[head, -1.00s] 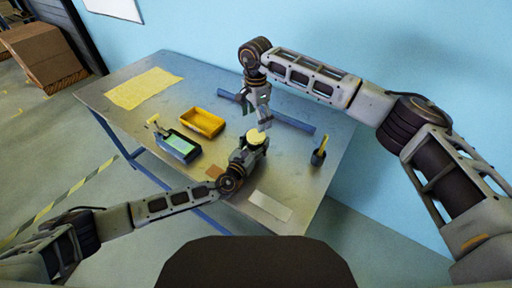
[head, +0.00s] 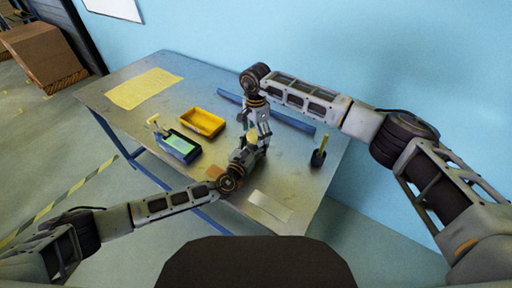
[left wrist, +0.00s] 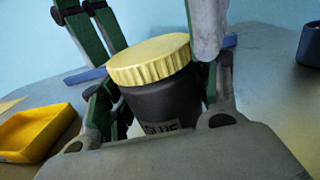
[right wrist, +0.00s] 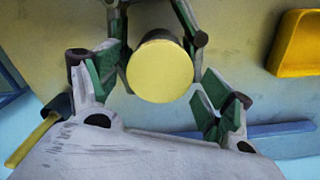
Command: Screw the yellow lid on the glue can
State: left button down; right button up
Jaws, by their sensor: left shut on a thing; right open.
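The yellow lid (left wrist: 150,60) sits on top of the dark glue can (left wrist: 168,105); I cannot tell how tightly it is seated. My left gripper (left wrist: 165,108) is shut on the can's sides and holds it upright or nearly so, and it shows in the head view (head: 240,162). My right gripper (head: 263,137) points down over the can. In the right wrist view the lid (right wrist: 160,71) lies between the fingers of my right gripper (right wrist: 160,85), which are open with a gap on each side. In the head view the right gripper partly hides the lid.
A yellow tray (head: 203,122) and a dark box with a green top (head: 178,146) stand left of the can. A cup with a yellow-handled tool (head: 318,157) stands right. A blue bar (head: 292,122) lies behind; a white sheet (head: 270,206) lies in front.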

jog(key=c, duration=1.1)
jog(key=shift+o, duration=0.2)
jog(key=shift+m, duration=0.3)
